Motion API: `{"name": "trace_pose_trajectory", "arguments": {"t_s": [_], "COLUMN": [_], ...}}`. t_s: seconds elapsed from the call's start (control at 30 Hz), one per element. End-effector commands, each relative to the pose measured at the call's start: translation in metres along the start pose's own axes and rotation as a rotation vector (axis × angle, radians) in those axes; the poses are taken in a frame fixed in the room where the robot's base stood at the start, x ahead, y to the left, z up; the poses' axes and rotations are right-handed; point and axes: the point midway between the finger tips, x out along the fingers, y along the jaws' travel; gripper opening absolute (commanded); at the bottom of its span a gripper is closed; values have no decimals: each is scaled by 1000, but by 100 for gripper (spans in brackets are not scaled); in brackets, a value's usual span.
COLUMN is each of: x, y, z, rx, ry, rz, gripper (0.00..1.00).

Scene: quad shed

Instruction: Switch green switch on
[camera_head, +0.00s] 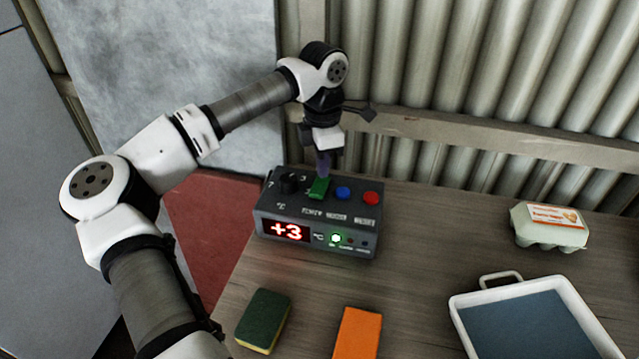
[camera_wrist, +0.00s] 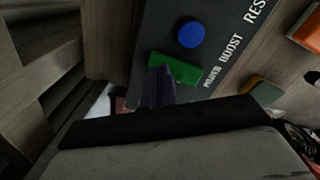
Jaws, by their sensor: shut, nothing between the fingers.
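The green switch (camera_head: 319,188) is a small green rocker on the top of a grey control box (camera_head: 315,248), left of a blue button (camera_head: 343,193) and a red button (camera_head: 371,198). The box shows a red "+3" and a lit green light. My gripper (camera_head: 323,168) is shut and points down just behind the green switch. In the wrist view its dark fingertips (camera_wrist: 158,85) overlap the lower edge of the green switch (camera_wrist: 175,69); I cannot tell whether they touch it. The blue button (camera_wrist: 191,35) shows beyond it. The switch's lettering reads "POWER".
A black knob (camera_head: 289,183) sits at the box's left end. A green and yellow sponge (camera_head: 263,320), an orange block (camera_head: 358,334), a white tray (camera_head: 466,318) and an egg carton (camera_head: 549,226) are on the wooden table. A corrugated wall stands close behind.

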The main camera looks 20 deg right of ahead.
Motion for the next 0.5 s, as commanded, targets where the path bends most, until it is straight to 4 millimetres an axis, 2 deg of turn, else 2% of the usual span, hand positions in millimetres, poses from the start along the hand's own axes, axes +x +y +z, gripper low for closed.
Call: {"name": "trace_pose_trajectory", "arguments": {"t_s": [0.03,0.5], "x": [-8,-46], "y": [0,0], "z": [0,0], "rx": [0,0], "ry": [0,0], "rz": [1,1], "gripper": [0,0]}}
